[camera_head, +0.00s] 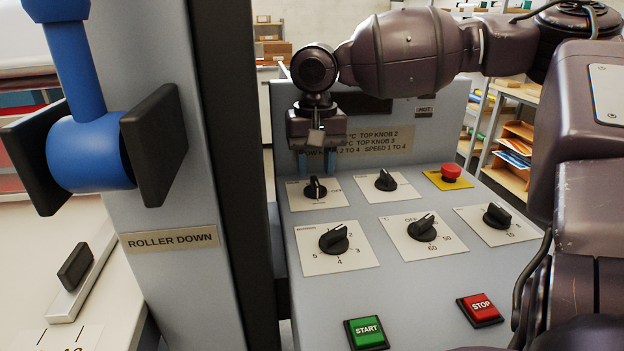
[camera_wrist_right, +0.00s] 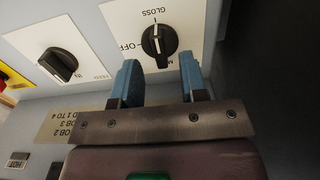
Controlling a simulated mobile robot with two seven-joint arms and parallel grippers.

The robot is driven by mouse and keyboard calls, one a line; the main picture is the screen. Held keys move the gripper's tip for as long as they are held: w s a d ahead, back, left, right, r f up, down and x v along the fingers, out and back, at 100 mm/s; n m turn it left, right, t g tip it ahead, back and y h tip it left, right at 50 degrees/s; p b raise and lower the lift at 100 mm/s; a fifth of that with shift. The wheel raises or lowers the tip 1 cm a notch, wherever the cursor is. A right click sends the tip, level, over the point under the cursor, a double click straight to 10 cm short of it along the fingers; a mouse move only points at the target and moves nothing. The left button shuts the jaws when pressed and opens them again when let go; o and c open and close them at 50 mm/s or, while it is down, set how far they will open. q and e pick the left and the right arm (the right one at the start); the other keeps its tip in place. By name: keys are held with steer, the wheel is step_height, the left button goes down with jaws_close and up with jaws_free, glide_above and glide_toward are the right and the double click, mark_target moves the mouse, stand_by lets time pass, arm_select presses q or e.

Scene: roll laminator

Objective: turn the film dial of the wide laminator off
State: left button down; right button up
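The film dial (camera_head: 315,188) is a black knob on a white plate at the far left of the panel's back row. In the right wrist view the same dial (camera_wrist_right: 159,41) shows the words GLOSS and OFF around it, upside down. Its ridge runs roughly between the GLOSS side and the partly hidden M label; I cannot tell surely which end points. My right gripper (camera_head: 331,163) is just behind and above the dial. Its two blue fingers (camera_wrist_right: 160,78) are apart, empty and close to the dial, not around it. My left gripper is out of view.
Beside the film dial is another knob (camera_head: 385,181), then a red emergency button (camera_head: 451,173). More knobs fill the row in front, including a speed-like dial (camera_head: 334,239). START (camera_head: 367,332) and STOP (camera_head: 480,310) buttons lie nearest. A dark upright and a blue lever (camera_head: 90,150) stand left.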

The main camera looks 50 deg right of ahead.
steer(key=shift+f, duration=1.45)
jaws_close()
